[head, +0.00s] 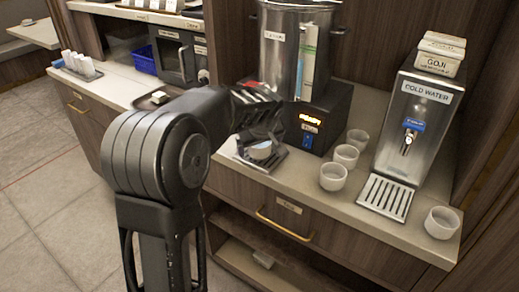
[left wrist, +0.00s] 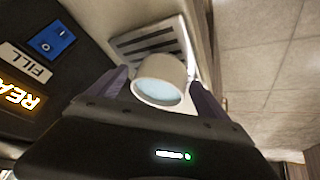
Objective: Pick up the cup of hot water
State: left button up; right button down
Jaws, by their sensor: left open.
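The cup of hot water (head: 261,152) is a small white cup on the drip tray (head: 245,159) in front of the hot water boiler (head: 298,55). It is partly hidden by my left gripper (head: 262,138) in the head view. In the left wrist view the cup (left wrist: 160,72) shows pale blue liquid inside. My left gripper (left wrist: 158,88) is open, with one finger on each side of the cup; I cannot tell whether either finger touches it. My right gripper is not in view.
Several white cups (head: 333,177) stand right of the boiler, and another (head: 441,222) stands at the right end. A cold water dispenser (head: 412,130) with its own drip tray is on the right. A microwave (head: 178,55) and blue bin (head: 143,60) are at the back left.

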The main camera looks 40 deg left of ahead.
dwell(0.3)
pick_arm(q)
jog(key=c, duration=1.7)
